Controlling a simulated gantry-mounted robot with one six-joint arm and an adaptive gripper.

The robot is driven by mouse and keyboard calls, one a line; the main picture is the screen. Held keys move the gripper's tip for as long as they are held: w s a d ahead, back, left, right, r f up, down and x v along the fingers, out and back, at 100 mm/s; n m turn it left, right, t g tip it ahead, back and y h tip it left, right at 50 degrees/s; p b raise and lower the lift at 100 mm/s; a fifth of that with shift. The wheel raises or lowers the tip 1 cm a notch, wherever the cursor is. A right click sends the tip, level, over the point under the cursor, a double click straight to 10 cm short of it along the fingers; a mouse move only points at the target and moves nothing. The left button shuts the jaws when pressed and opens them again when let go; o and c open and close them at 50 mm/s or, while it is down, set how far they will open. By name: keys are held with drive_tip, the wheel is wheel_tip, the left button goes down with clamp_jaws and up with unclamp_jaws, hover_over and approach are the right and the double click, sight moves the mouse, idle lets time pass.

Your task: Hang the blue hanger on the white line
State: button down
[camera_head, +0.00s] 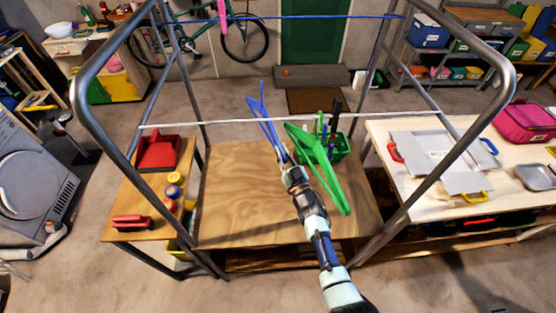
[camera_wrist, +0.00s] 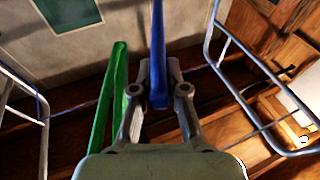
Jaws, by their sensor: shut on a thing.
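The blue hanger (camera_head: 262,112) is upright and tilted, gripped near its lower end by my gripper (camera_head: 288,163). In the wrist view the blue hanger (camera_wrist: 158,50) stands between the two fingers of my gripper (camera_wrist: 158,95). The white line (camera_head: 210,123) runs across the metal frame. In the head view the blue hanger crosses the line; I cannot tell whether they touch. A green hanger (camera_head: 330,178) is just right of my gripper, tilted, with its upper end near the line. In the wrist view the green hanger (camera_wrist: 108,95) stands left of the fingers.
A second, blue line (camera_head: 300,17) spans the back of the metal frame (camera_head: 92,97). A green basket (camera_head: 341,150) with dark upright items stands behind the green hanger. The wooden board (camera_head: 235,215) below is mostly bare. A side table (camera_head: 480,165) is at right.

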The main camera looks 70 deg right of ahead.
drive_tip(key=shift+a, duration=0.1)
drive_tip(key=shift+s+a+p, duration=1.5)
drive_tip(key=shift+s+a, duration=0.35)
drive_tip(key=shift+a, duration=2.3)
drive_tip(key=shift+s+a+p, duration=1.5)
drive_tip(key=shift+s+a, duration=0.35)
drive_tip(key=shift+a, duration=2.3)
wheel_tip(320, 180, up, 9)
drive_tip(key=p, duration=0.8)
drive_tip(key=shift+s+a+f+b, duration=0.2)
drive_tip(key=shift+a+f+b, duration=0.35)
drive_tip(key=shift+f+b, duration=0.1)
drive_tip(key=shift+s+a+f+b, duration=0.25)
drive_tip(key=shift+a+f+b, duration=0.25)
drive_tip(key=shift+f+b, duration=0.2)
drive_tip(key=shift+s+a+f+b, duration=0.2)
drive_tip(key=shift+a+f+b, duration=0.35)
drive_tip(key=shift+f+b, duration=0.1)
drive_tip(key=c, duration=1.1)
unclamp_jaws()
